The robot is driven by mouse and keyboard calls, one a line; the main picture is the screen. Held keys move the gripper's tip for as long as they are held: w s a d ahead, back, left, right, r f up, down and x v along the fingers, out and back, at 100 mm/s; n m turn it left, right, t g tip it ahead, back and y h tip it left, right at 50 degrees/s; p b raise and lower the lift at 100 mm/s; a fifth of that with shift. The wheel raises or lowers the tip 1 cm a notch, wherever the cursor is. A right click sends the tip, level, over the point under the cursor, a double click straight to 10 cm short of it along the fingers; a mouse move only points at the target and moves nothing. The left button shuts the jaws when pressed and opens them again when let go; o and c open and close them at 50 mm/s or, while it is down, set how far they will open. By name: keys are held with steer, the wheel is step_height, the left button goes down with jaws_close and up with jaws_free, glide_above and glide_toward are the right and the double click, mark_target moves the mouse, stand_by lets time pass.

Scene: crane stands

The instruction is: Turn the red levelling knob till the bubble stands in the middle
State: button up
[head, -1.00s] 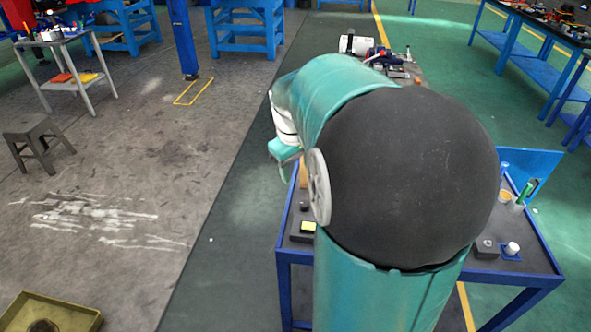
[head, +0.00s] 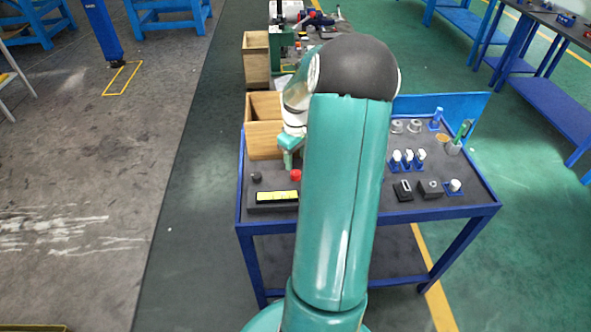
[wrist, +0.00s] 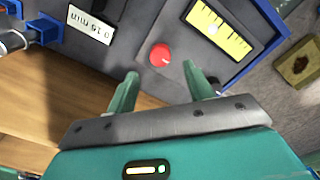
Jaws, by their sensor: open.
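The red knob (wrist: 160,55) stands on a dark block in the wrist view. It also shows at the table's left side in the head view (head: 295,175). Beside it lies the yellow level vial (wrist: 220,28), also in the head view (head: 277,196). A small pale spot, seemingly the bubble (wrist: 213,30), is near the vial's middle; I cannot tell whether it is exactly centred. My gripper (wrist: 160,73) is open and empty, its fingertips apart just short of the red knob, one towards each side. In the head view my arm hides part of the block's right end.
A black knob (head: 256,176) sits on the same block. A wooden box (head: 262,140) stands behind. White-topped switches (head: 408,158), small blocks and a cup (head: 453,147) fill the table's right side. A label plate (wrist: 90,25) is near the knob in the wrist view.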

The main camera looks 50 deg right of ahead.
mark_target(296, 173)
step_height(296, 173, down, 6)
steer(key=shift+w+f, duration=0.1)
steer(key=c, duration=1)
